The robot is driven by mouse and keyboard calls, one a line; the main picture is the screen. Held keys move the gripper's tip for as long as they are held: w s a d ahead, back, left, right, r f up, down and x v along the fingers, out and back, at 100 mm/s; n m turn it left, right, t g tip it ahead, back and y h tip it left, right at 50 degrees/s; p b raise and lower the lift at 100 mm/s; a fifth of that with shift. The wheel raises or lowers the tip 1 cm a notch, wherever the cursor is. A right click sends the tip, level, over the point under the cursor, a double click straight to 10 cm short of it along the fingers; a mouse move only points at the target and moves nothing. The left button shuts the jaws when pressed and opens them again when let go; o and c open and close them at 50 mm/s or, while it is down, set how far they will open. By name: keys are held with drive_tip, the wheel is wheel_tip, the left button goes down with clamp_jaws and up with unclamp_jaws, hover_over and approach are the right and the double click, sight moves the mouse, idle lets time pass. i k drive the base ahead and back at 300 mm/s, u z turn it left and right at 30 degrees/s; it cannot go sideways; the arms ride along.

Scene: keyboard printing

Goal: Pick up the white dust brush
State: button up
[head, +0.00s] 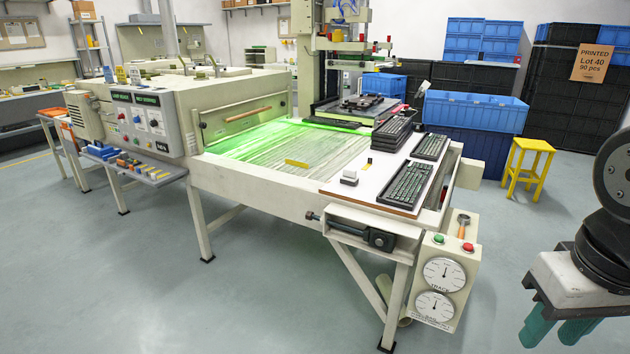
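A small white block with a dark underside (349,177), which looks like the white dust brush, sits on the white board (340,192) at the near end of the conveyor machine. It lies left of a dark keyboard (405,185). My gripper (554,333) hangs at the lower right, far from the brush and over the floor. Its two teal fingers point down with a gap between them, and nothing shows between them.
More keyboards (393,131) are stacked behind. A gauge box (446,270) with red and green buttons sticks out at the machine's near corner. A yellow stool (527,168) and blue crates (475,110) stand behind. Grey floor is clear in front.

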sight(349, 177)
drive_tip(key=u, duration=2.05)
drive_tip(key=i, duration=1.75)
drive_tip(key=z, duration=2.95)
drive_tip(key=i, duration=1.65)
